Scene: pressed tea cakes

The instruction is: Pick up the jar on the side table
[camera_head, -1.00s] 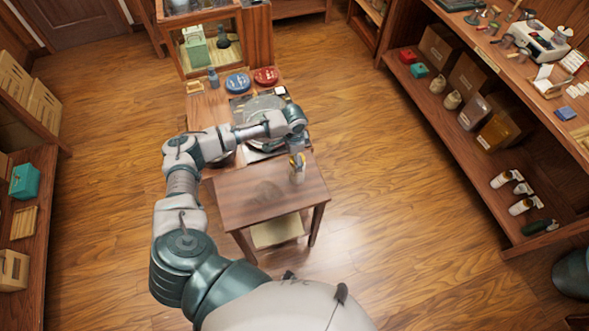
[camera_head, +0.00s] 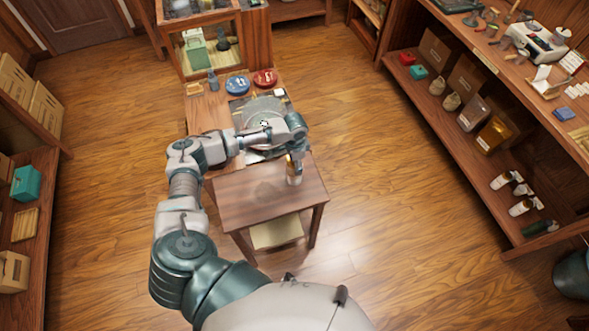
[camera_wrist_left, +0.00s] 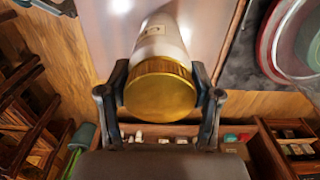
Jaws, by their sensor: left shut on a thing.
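The jar (camera_head: 294,176) has a pale body and stands upright near the right edge of the small wooden side table (camera_head: 245,200). In the left wrist view the jar (camera_wrist_left: 160,42) shows a gold lid and a small label. My left gripper (camera_head: 293,160) is above the table, shut on the jar at its lid. In the wrist view the two fingers of the gripper (camera_wrist_left: 160,88) press on either side of the lid. I cannot tell whether the jar's base touches the table. My right gripper is not in view.
Behind the side table, a longer table holds a round tray (camera_head: 264,112), a blue disc (camera_head: 237,84) and a red disc (camera_head: 265,77). Shelves (camera_head: 470,140) with boxes and jars line the right side. Open floor (camera_head: 400,230) lies between.

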